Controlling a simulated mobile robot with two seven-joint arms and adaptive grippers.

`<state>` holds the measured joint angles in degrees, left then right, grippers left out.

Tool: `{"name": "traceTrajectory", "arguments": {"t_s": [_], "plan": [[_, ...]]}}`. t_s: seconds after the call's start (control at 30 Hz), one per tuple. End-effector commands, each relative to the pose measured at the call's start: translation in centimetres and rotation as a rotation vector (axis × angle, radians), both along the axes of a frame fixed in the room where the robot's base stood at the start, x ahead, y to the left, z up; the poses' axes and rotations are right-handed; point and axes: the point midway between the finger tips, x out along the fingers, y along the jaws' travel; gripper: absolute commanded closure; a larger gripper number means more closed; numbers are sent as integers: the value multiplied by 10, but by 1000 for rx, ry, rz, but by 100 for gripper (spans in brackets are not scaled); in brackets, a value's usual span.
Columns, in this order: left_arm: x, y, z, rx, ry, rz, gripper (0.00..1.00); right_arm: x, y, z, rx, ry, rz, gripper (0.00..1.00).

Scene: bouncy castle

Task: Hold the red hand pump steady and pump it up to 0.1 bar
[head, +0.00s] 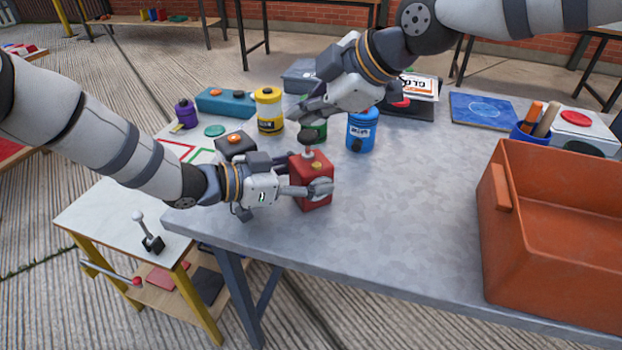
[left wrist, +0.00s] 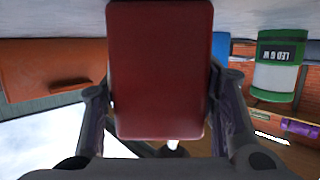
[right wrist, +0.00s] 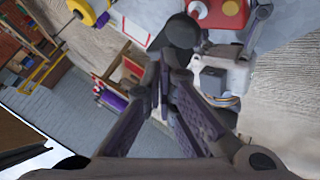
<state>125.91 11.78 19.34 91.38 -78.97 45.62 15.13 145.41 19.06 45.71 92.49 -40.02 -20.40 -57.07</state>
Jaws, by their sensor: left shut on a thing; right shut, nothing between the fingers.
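My right gripper (head: 300,118) is shut and empty, just above the pump's dark knob (head: 308,142). In the right wrist view the closed fingertips (right wrist: 172,70) lie beside the red pump top (right wrist: 222,12). I cannot tell whether they touch the knob. No pressure reading is legible.
Behind the pump stand a yellow can (head: 269,110), a blue can (head: 362,130), a partly hidden green can (head: 316,130) and a black box with an orange button (head: 235,143). An orange crate (head: 560,200) fills the right. The table's front middle is clear.

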Motion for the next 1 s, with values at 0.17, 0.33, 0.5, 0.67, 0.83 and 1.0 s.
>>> {"name": "traceTrajectory", "arguments": {"t_s": [0.17, 0.33, 0.5, 0.67, 0.83, 1.0], "plan": [[0, 0, -1, 1, 0, 0, 95, 0, 0, -31, -2, 4, 0, 100], [0, 0, -1, 1, 0, 0, 95, 0, 0, -46, -1, 4, -2, 100], [0, 0, 0, 0, 0, -2, 95, -1, -1, -52, -5, 9, -1, 100], [0, -1, 0, -2, -1, -3, 95, -2, -2, -55, -8, 14, -2, 100], [-1, -1, 0, -4, -2, -4, 95, -2, -2, -57, -11, 19, -1, 100], [-1, -2, 0, -5, -2, -5, 95, -3, -2, -58, -11, 21, -1, 100]]}}
